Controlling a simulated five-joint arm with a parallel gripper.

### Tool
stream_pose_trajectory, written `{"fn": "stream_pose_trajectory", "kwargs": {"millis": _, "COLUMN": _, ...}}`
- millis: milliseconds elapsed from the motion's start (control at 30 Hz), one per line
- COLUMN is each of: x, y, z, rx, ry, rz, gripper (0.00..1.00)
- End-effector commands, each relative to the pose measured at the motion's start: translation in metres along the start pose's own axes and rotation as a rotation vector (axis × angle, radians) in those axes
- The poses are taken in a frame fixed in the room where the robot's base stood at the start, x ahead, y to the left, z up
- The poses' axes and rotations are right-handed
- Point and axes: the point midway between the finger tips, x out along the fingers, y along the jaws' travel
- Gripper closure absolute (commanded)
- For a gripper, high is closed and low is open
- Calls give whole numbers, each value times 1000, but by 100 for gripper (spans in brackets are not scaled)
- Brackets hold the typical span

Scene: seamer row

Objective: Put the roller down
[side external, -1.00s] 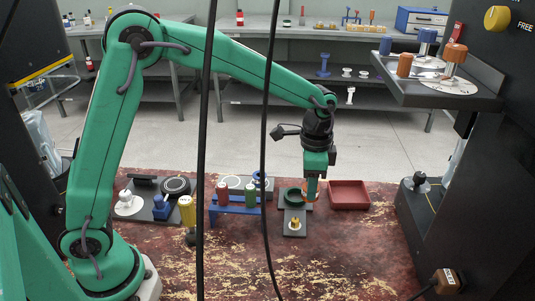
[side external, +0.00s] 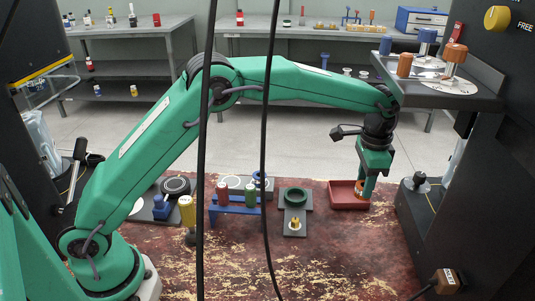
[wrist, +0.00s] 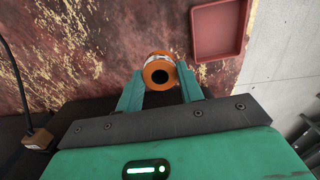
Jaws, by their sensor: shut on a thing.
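My gripper (wrist: 160,75) is shut on an orange roller (wrist: 158,59), which has a pale band and a dark hole in its end. In the side view my gripper (side external: 366,188) points down at the right part of a shallow red tray (side external: 338,206), overlapping it in the picture. The height of the roller above the bench is hard to tell.
A green ring (side external: 295,196) on a dark plate with a brass peg stands left of the tray. A blue rack (side external: 235,206) holds red and green rollers further left. A dark machine (side external: 450,225) stands close on the right. The worn bench front is clear.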

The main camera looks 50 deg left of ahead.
Motion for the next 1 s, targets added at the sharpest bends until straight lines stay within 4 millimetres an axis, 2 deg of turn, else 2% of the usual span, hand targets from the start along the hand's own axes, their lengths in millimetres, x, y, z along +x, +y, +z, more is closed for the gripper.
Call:
{"fn": "stream_pose_trajectory", "kwargs": {"millis": 300, "x": 0, "y": 0, "z": -6, "rx": -3, "ry": 1, "rz": -1, "gripper": 93}}
{"fn": "stream_pose_trajectory", "kwargs": {"millis": 467, "x": 5, "y": -7, "z": -6, "rx": -6, "ry": 1, "rz": 0, "gripper": 93}}
{"fn": "stream_pose_trajectory", "kwargs": {"millis": 667, "x": 20, "y": -32, "z": -6, "rx": -7, "ry": 0, "rz": 0, "gripper": 93}}
{"fn": "stream_pose_trajectory", "kwargs": {"millis": 1000, "x": 53, "y": -87, "z": -6, "rx": -6, "ry": 1, "rz": 0, "gripper": 93}}
